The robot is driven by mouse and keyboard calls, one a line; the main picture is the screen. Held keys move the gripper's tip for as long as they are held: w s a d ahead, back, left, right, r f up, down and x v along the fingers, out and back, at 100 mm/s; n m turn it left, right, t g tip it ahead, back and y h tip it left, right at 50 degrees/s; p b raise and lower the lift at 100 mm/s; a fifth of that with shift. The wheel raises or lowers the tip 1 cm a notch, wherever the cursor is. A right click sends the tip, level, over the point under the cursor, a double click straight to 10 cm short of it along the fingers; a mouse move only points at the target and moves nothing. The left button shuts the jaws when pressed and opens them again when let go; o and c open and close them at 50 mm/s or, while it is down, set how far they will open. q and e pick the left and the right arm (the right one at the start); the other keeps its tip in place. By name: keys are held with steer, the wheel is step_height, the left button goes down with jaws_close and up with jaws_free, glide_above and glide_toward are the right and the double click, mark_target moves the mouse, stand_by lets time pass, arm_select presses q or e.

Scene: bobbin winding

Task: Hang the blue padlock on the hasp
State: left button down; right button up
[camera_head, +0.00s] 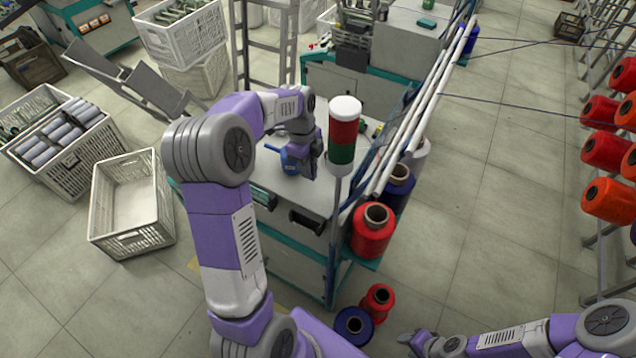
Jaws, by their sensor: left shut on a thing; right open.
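The blue padlock (289,162) is small in the view, above the grey top of the teal-sided machine (290,190). My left gripper (303,160) is beside the padlock and shut on it; the fingers are dark and small, so the exact hold is hard to see. I cannot make out the hasp; the signal lamp and my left arm cover part of the machine. My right gripper (412,338) is open and empty, low at the bottom of the view, well away from the padlock.
A red, green and white signal lamp (343,135) stands just right of my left gripper. White rails (425,105) run along the machine's right side, with red and blue spools (373,228) below. An empty white crate (132,205) stands left.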

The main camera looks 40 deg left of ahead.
arm_select(q)
steer(key=f, duration=0.4)
steer(key=shift+s+f, duration=0.3)
steer(key=shift+f, duration=0.1)
steer(key=shift+w+f, duration=0.1)
steer(key=shift+f, duration=0.25)
step_height(320, 180, down, 4)
steer(key=shift+r, duration=0.2)
steer(key=shift+f, duration=0.2)
steer(key=c, duration=1)
jaws_free()
